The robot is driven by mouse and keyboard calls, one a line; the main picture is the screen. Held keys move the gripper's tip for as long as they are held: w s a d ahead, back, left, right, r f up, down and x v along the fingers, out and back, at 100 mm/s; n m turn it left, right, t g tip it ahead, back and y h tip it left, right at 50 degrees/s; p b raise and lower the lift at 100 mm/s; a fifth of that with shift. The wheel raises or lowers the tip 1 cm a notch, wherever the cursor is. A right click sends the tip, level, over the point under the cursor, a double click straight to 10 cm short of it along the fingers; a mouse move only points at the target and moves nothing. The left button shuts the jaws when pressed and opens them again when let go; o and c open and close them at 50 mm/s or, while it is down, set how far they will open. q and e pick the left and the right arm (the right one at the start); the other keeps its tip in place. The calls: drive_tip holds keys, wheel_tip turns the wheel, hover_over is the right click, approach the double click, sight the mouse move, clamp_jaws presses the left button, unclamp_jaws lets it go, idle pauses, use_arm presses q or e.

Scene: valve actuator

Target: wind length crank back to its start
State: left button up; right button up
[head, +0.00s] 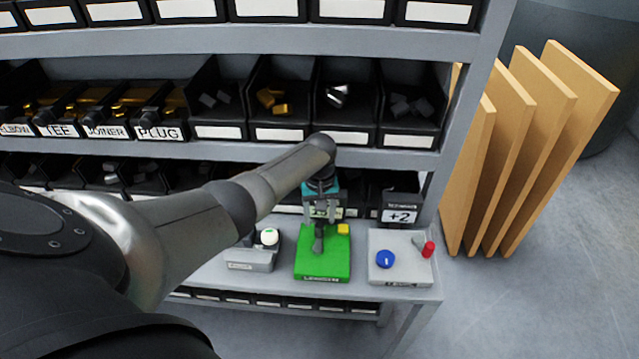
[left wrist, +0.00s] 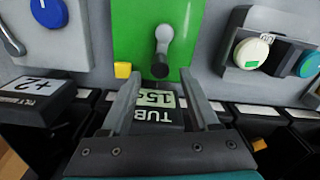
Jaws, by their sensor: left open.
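The length crank is a grey arm (head: 318,243) on a bright green box (head: 335,268) with a lettered front edge. In the left wrist view the crank (left wrist: 164,38) stands on the green plate (left wrist: 135,30), its dark knob (left wrist: 160,70) pointing toward the shelf. My left gripper (head: 321,217) hangs over the shelf side of the green box. In the left wrist view my gripper (left wrist: 163,85) is open, its fingers apart on either side of the knob's line. I cannot tell whether the knob lies between the tips or below them. My right gripper is not in view.
A yellow block (head: 343,229) sits at the green box's corner. A grey box with a blue dial (head: 385,259) and red knob (head: 428,249) is right; one with a white button (head: 269,236) is left. A "+2" display (head: 401,216) and bins stand behind. Boards (head: 540,130) lean at right.

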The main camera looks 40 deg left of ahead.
sight(320, 225)
use_arm(q)
wheel_tip(320, 225, up, 11)
drive_tip(key=p, duration=0.1)
drive_tip(key=shift+f+p, duration=0.2)
drive_tip(key=shift+p, duration=0.15)
idle(0.3)
